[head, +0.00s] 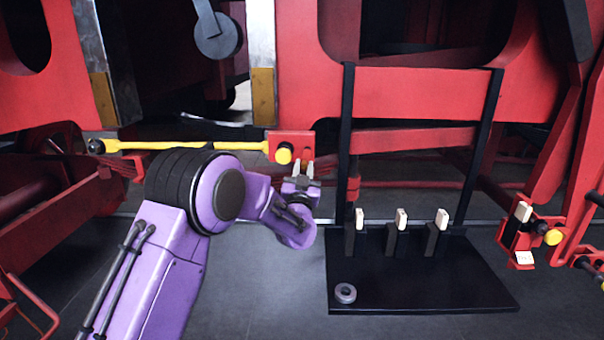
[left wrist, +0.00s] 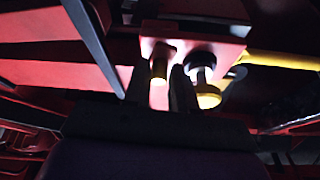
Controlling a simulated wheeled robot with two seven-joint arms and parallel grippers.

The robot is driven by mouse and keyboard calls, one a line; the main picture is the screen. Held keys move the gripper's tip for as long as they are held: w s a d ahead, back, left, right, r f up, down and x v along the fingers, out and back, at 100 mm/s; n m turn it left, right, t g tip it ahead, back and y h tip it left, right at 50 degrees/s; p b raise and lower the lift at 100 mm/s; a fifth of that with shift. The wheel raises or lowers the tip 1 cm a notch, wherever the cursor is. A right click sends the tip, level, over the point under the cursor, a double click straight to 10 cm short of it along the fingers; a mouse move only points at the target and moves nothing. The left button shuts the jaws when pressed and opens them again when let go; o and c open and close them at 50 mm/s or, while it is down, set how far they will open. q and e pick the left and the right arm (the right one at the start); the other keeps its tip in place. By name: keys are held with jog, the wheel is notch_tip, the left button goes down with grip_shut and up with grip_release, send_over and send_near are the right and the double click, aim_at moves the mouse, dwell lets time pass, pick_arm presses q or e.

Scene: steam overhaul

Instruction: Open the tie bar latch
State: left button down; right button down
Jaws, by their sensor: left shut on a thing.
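The yellow tie bar (head: 190,145) runs across the left half of the head view to a red bracket (head: 302,136) with a yellow round knob (head: 284,155). My left gripper (head: 303,170) is at the lower right of this bracket, its fingers pointing up to it. In the left wrist view, the fingers (left wrist: 163,90) are around a small brass-coloured piece (left wrist: 158,68) under the bracket, which I take for the tie bar latch. The yellow knob (left wrist: 208,97) and its dark collar are just right of the fingers. The fingers partly hide the latch. My right gripper is not seen.
A black tray (head: 430,290) stands to the right, with upright black holders with cream tops (head: 401,217) and a grey ring (head: 345,293). Black posts (head: 484,140) rise behind it. Another red bracket with a yellow knob (head: 553,237) is at far right.

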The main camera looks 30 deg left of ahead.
pick_arm(q)
jog(key=shift+w+d+f+n+y+b, duration=0.15)
jog(key=shift+f+n+y+b, duration=0.2)
jog(key=shift+n, duration=0.45)
jog(key=shift+d+r+n, duration=0.1)
jog(key=shift+r+n, duration=0.1)
jog(key=shift+n, duration=0.2)
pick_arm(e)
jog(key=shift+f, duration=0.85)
pick_arm(q)
jog(key=c, duration=1.1)
grip_release()
jog(key=shift+o, duration=0.2)
jog(key=shift+g, duration=0.3)
jog(key=b+v, duration=0.3)
jog(key=v, duration=0.7)
jog(key=shift+d+b, duration=0.2)
jog(key=shift+b, duration=0.2)
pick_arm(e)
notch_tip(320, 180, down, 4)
